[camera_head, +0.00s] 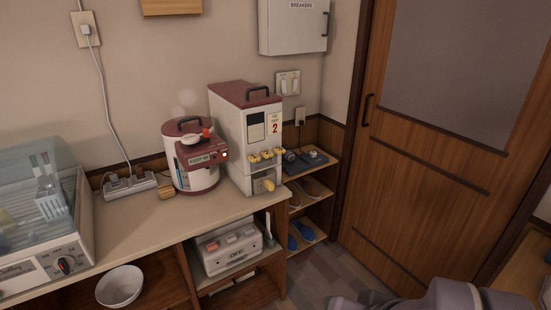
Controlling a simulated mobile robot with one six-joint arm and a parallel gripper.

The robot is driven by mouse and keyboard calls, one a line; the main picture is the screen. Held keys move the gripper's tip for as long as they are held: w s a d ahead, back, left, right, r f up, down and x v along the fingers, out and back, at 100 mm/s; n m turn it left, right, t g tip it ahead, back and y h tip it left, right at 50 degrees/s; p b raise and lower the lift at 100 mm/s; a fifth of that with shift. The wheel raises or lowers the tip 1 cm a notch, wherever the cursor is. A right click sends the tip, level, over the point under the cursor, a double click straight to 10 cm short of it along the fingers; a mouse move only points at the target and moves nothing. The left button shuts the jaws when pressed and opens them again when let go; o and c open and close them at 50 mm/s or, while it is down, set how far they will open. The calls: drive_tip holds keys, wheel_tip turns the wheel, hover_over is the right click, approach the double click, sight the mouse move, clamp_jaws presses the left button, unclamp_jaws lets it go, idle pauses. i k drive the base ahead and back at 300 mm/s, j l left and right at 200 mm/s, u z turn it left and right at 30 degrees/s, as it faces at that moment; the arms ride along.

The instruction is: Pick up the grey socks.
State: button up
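I cannot make out any grey socks for certain in the head view. Grey-brown footwear (312,190) lies on the middle level of the small shelf beside the door, too small to tell exactly what it is. Part of my own arm shows along the bottom edge at the right, cut off by the frame. No fingertips of my gripper can be seen, nor anything held in it.
A counter (125,222) holds a dish dryer (45,225), a red-and-white cooker (190,160) and a tall dispenser (240,130). A white bowl (120,286) sits below. Blue slippers (305,230) are on the low shelf. A wooden door (425,165) stands closed at right.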

sight(289, 156)
drive_tip(key=i+l+u, duration=0.2)
drive_tip(key=i, duration=0.15)
drive_tip(key=i+l+u, duration=0.4)
drive_tip(key=i+l, duration=0.15)
drive_tip(key=i+l+u, duration=0.15)
drive_tip(key=i+l, duration=0.25)
drive_tip(key=i+l+u, duration=0.4)
drive_tip(key=l, duration=0.4)
drive_tip(key=i+l+u, duration=0.2)
drive_tip(key=l, duration=0.25)
drive_tip(key=i+l+u, duration=0.2)
drive_tip(key=l, duration=0.3)
drive_tip(key=i, duration=0.05)
